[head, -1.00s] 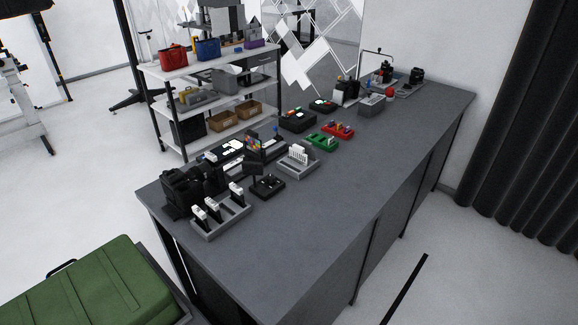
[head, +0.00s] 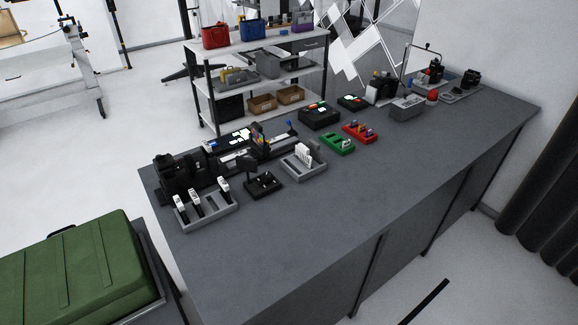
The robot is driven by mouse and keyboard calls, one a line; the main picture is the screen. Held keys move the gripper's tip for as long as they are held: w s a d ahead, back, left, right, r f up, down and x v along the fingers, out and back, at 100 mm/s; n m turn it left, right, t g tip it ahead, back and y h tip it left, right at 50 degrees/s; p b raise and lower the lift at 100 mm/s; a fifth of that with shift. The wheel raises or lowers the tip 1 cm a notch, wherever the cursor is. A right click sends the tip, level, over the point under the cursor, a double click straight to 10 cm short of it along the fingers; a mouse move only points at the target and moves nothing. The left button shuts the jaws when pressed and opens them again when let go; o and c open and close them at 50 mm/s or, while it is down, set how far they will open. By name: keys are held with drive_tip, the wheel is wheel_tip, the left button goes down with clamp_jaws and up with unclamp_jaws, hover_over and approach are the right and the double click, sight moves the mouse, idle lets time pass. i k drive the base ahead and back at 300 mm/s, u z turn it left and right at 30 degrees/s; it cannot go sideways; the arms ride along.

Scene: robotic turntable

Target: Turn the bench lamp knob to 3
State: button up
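A long dark grey bench (head: 330,225) runs from the near left to the back right. A small black box with an upright dark piece (head: 263,184) stands near the bench's left end; it may be the bench lamp, but I cannot be sure. No knob, pointer or number can be made out at this size. My gripper is not in view.
A grey tray (head: 211,221) holds upright white-topped tools. Green (head: 337,144) and red (head: 352,130) trays lie mid-bench. A green case (head: 80,270) sits at the lower left. The bench's front half is mostly clear; a dark curtain (head: 540,190) hangs at right.

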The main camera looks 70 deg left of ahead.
sight(266, 177)
drive_tip(key=i, duration=1.25)
drive_tip(key=u, duration=3.5)
